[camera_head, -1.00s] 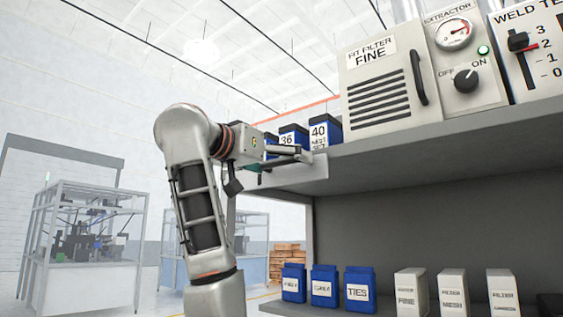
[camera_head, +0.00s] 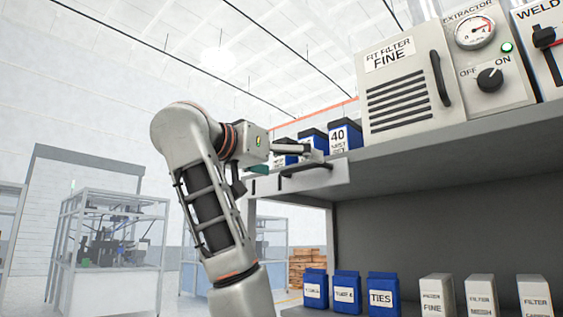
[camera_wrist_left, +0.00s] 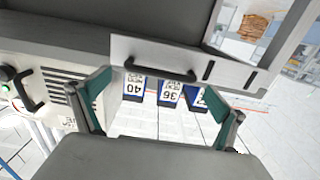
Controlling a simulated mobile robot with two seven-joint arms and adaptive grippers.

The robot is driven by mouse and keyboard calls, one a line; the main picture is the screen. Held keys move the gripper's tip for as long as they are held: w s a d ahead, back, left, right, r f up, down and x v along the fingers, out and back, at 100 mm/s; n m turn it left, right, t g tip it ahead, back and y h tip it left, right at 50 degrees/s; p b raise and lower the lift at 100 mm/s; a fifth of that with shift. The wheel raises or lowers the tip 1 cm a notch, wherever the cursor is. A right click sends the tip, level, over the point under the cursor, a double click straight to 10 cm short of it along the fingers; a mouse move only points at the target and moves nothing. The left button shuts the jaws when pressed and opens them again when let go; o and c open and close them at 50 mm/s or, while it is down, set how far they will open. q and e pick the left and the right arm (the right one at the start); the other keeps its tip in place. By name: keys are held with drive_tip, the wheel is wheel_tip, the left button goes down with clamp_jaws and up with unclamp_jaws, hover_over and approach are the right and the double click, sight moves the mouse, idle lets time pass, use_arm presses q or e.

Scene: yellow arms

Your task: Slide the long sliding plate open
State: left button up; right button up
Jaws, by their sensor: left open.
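The long sliding plate (camera_head: 318,182) is a light grey strip at the left end of the shelf's upper board. It carries a black bar handle and has dark slots left of it. It also shows in the left wrist view (camera_wrist_left: 228,68), with its black handle (camera_wrist_left: 150,73) at the plate's lower edge. My left gripper (camera_head: 318,156) is open in front of the plate near the handle. In the left wrist view its teal-padded fingers (camera_wrist_left: 156,84) are spread wide, with the handle seen between their tips. Contact cannot be told. My right gripper is out of view.
Blue numbered boxes (camera_head: 345,136) stand on the upper board just behind the gripper. A filter unit (camera_head: 408,85) and an extractor panel (camera_head: 488,62) stand right of them. Blue bins (camera_head: 383,294) and pale cartons (camera_head: 437,297) line the lower shelf.

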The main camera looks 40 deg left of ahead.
use_arm(q)
drive_tip(key=shift+s+a, duration=0.1)
drive_tip(key=shift+s, duration=1.6)
drive_tip(key=shift+w+f, duration=0.1)
